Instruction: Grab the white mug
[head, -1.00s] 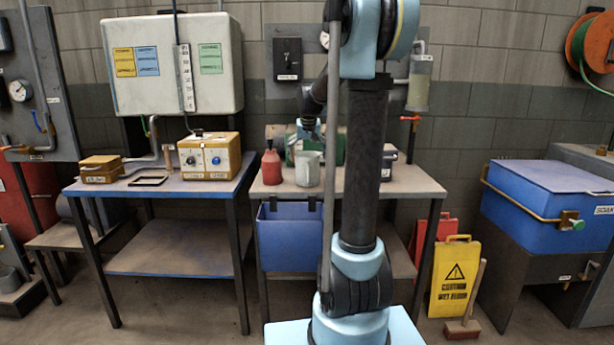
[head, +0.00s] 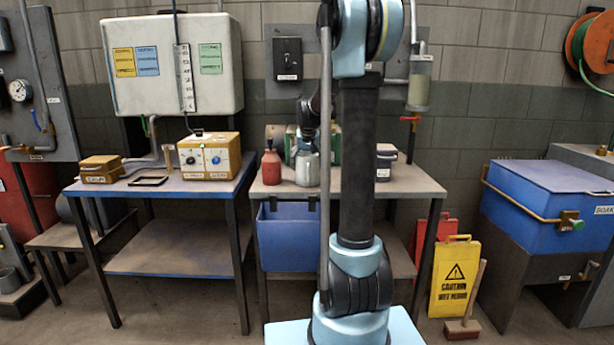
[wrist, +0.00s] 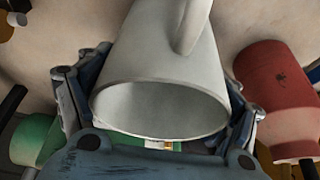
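The white mug (head: 307,172) stands upright on the right-hand workbench, just right of a red can; it looks grey-white in the light. In the wrist view the mug (wrist: 160,70) fills the middle, its open rim towards the camera and its handle at the top of the picture. My gripper (wrist: 165,95) is open around it, one finger close against the left side and one close against the right. Any contact is too tight to make out. In the head view my gripper (head: 307,148) is at the mug's top, small and partly lost against the green machine behind.
The red can (head: 271,167) stands close to the mug's left and shows at the right of the wrist view (wrist: 280,95). A green machine (head: 292,145) is behind the mug. A grey box (head: 385,160) sits farther right, and the bench (head: 412,182) is bare beyond it.

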